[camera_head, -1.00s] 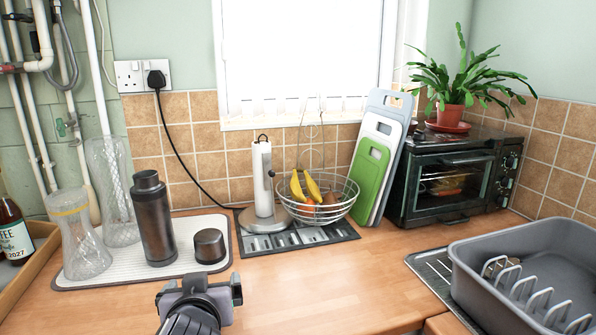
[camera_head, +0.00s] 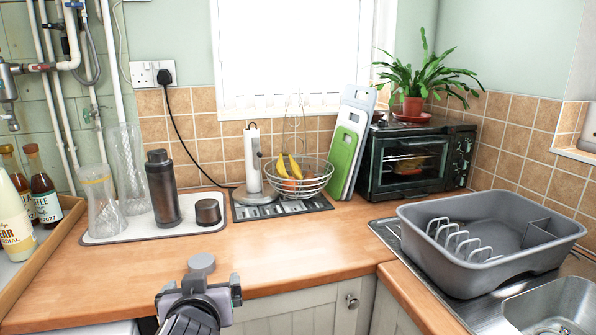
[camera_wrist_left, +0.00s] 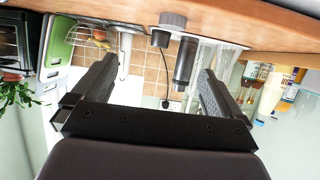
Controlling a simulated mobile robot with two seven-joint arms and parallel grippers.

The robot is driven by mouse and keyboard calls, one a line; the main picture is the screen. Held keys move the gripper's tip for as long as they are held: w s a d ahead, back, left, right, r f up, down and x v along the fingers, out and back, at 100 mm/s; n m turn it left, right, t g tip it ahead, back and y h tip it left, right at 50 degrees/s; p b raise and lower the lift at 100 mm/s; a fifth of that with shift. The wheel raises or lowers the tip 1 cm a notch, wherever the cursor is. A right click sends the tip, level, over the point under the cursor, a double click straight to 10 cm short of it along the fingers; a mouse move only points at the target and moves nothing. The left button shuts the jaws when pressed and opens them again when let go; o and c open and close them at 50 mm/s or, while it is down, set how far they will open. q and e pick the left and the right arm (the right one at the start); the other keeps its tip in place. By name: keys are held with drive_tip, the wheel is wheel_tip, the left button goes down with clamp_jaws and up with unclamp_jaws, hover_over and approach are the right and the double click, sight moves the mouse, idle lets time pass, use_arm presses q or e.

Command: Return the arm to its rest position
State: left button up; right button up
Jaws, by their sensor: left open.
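My left gripper (camera_head: 200,290) is at the bottom of the head view, in front of the worktop's front edge. In the left wrist view its two black fingers (camera_wrist_left: 158,70) stand wide apart with nothing between them. The wrist picture appears upside down. My right gripper is not in view.
A small grey round object (camera_head: 201,263) shows at the worktop's front edge, just beyond my gripper. A dark bottle (camera_head: 163,188) and dark cup (camera_head: 208,212) stand on a mat. A fruit basket (camera_head: 298,176), oven (camera_head: 418,160) and grey dish rack (camera_head: 490,235) stand farther right. The middle worktop is clear.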

use_arm(q)
wheel_tip(320, 180, down, 10)
drive_tip(key=s+m+g+h, duration=0.1)
drive_tip(key=s+m+h, duration=0.1)
drive_tip(key=s+a+f+m+g+h, duration=0.1)
drive_tip(key=s+a+f, duration=0.1)
drive_tip(key=s+f, duration=0.7)
drive_tip(key=s+a+f+m+h, duration=0.2)
drive_tip(key=s+f, duration=0.8)
drive_tip(key=s, duration=0.1)
drive_tip(key=shift+s+a+f+g, duration=0.2)
drive_tip(key=shift+a+g, duration=0.05)
drive_tip(key=shift+g, duration=0.15)
